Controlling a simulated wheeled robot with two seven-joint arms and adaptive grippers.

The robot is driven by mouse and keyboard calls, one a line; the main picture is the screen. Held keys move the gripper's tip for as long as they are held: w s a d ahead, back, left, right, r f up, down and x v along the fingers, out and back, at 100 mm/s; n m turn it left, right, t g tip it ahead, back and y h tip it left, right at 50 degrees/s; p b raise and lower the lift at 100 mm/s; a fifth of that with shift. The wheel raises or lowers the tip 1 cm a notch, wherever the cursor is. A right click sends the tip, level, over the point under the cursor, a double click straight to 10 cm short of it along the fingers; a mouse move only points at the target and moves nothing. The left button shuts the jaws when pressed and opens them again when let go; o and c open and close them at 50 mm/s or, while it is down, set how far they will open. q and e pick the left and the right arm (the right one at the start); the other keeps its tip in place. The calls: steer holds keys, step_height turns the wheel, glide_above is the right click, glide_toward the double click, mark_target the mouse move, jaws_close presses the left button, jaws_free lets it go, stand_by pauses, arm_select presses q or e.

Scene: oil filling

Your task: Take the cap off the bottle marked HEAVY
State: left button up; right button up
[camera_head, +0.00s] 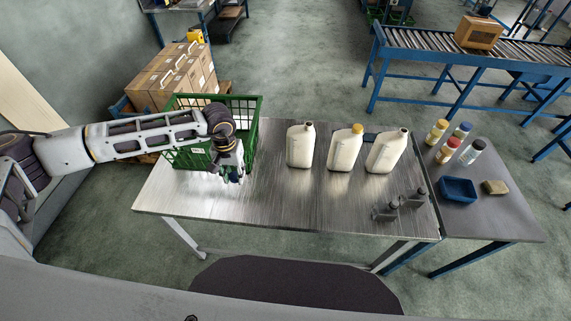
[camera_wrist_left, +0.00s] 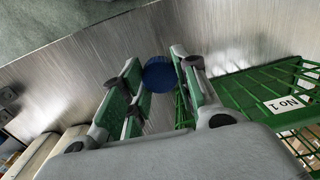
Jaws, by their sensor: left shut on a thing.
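Three cream bottles stand upright in a row on the metal table: a left one (camera_head: 300,148), a middle one (camera_head: 343,152) with a yellow cap (camera_head: 357,128), and a right one (camera_head: 384,153). No coloured cap shows on the left and right ones. I cannot read a HEAVY mark on any of them. My left gripper (camera_head: 232,176) is at the front right corner of the green crate, left of the bottles. In the left wrist view it is shut on a round blue cap (camera_wrist_left: 159,77), held between its green-padded fingers above the table. My right gripper is out of view.
The green crate (camera_head: 250,103), labelled No 1, stands at the table's left. Grey metal fittings (camera_head: 385,213) stand at the front right. The side table (camera_head: 510,223) holds several small bottles, a blue tray (camera_head: 457,181) and a sponge-like block (camera_head: 495,187). The front middle is clear.

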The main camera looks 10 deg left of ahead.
arm_select(q)
steer(key=shift+s+f, duration=0.35)
steer(key=shift+f, duration=0.15)
steer(key=shift+s+d+f+b, duration=0.3)
steer(key=shift+d+f+b, duration=0.1)
steer(key=shift+f, duration=0.15)
steer(key=d+f+b, duration=0.5)
steer(key=d+f, duration=0.1)
steer(key=d, duration=0.5)
steer(key=w+a+m, duration=0.1)
steer(key=w+m, duration=0.1)
steer(key=m, duration=1.4)
steer(key=w+a+r+m, duration=0.1)
steer(key=w+m, duration=0.2)
steer(key=m, duration=1.4)
steer(key=shift+w+a+m, duration=0.2)
steer(key=shift+a+m, duration=0.05)
steer(key=shift+m, duration=0.05)
